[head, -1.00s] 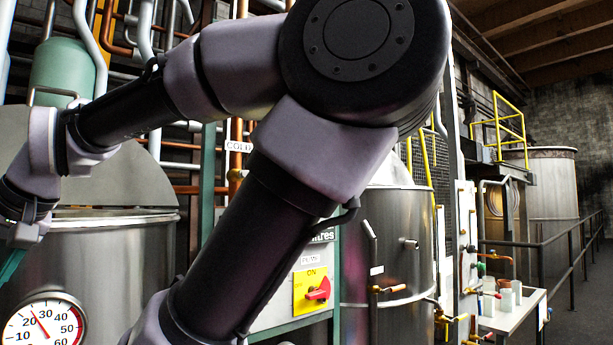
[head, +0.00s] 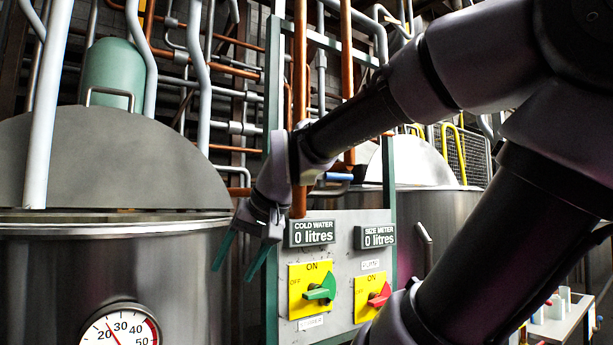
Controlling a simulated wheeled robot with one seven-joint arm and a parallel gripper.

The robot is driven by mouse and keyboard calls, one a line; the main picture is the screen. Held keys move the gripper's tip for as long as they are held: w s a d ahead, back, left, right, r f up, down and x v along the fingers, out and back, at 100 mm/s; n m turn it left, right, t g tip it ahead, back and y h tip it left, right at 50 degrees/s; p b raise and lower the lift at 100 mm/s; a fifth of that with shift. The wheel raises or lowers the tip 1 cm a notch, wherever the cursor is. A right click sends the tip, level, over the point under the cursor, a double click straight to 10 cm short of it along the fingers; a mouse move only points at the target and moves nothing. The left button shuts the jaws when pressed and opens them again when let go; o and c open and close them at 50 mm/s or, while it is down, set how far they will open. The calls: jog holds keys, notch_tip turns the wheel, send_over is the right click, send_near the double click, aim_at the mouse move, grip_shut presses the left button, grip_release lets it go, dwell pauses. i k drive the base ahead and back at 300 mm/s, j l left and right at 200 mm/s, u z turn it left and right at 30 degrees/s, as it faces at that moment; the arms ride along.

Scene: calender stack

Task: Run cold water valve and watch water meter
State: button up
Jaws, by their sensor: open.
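The water meter labelled COLD WATER (head: 312,232) is a dark display on the grey panel and reads 0 litres. Below it a green rotary handle (head: 321,290) sits on a yellow plate with ON and OFF marks. A blue lever (head: 338,177) shows above the panel, partly behind my arm; I cannot tell which pipe it serves. My gripper (head: 241,257) hangs at the panel's left side with its teal fingers apart and empty. In the picture it is left of the COLD WATER meter and touches neither the green handle nor the blue lever.
A SIZE METER display (head: 376,237) reads 0 litres, above a red rotary handle (head: 380,294) on a yellow plate. A large steel vat (head: 180,275) with a dial gauge (head: 120,328) stands left. Another vat (head: 455,215) stands behind my arm. Copper pipes rise behind the panel.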

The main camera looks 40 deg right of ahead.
aim_at(324, 175)
jog(key=i+z, duration=0.1)
jog(key=z, duration=0.95)
jog(key=k+l, duration=0.1)
jog(key=l+u, duration=0.05)
jog(key=l, duration=0.05)
